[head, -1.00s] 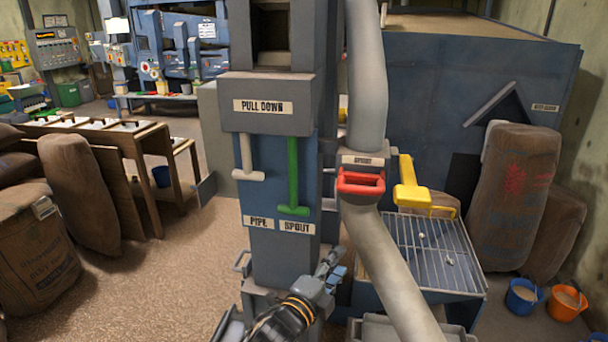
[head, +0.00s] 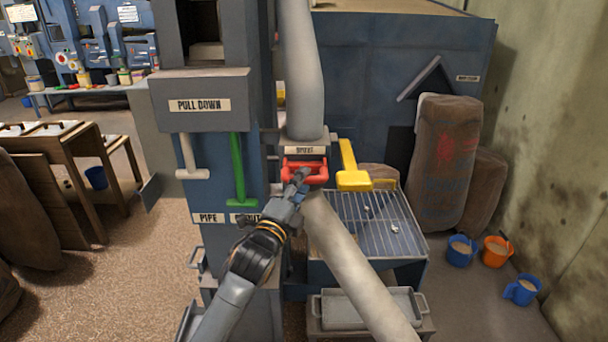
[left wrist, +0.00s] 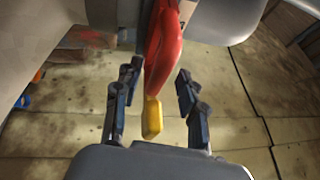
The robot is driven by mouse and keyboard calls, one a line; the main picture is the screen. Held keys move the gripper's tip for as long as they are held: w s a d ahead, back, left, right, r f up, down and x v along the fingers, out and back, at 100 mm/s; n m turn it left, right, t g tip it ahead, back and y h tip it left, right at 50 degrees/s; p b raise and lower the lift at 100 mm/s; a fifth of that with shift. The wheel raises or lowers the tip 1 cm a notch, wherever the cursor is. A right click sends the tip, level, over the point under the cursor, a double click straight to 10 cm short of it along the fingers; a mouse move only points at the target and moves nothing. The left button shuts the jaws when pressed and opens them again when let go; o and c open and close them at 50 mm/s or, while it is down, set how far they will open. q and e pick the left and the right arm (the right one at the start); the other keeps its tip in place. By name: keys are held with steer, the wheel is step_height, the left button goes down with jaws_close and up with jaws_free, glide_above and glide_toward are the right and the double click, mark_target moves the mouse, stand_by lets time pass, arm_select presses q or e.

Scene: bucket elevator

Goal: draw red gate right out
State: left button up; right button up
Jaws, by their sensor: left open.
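The red gate (head: 313,170) is a red handle on the grey pipe, under a "SPOUT" label in the head view. In the left wrist view the red gate (left wrist: 162,55) reaches down between the two fingers, with the yellow handle (left wrist: 152,117) behind it. My left gripper (head: 300,182) is at the left part of the red gate and hides some of it. Its fingers in the left wrist view (left wrist: 153,90) are apart, one on each side of the red gate, with gaps visible. My right gripper is not in view.
A yellow handle (head: 352,172) is just right of the gate, above a metal grate (head: 375,225). Green (head: 238,170) and white (head: 188,158) pull handles hang on the blue column at left. The grey pipe (head: 350,270) slopes down below the gate.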

arm_select(q)
steer(key=shift+x, duration=1.1)
jaws_close()
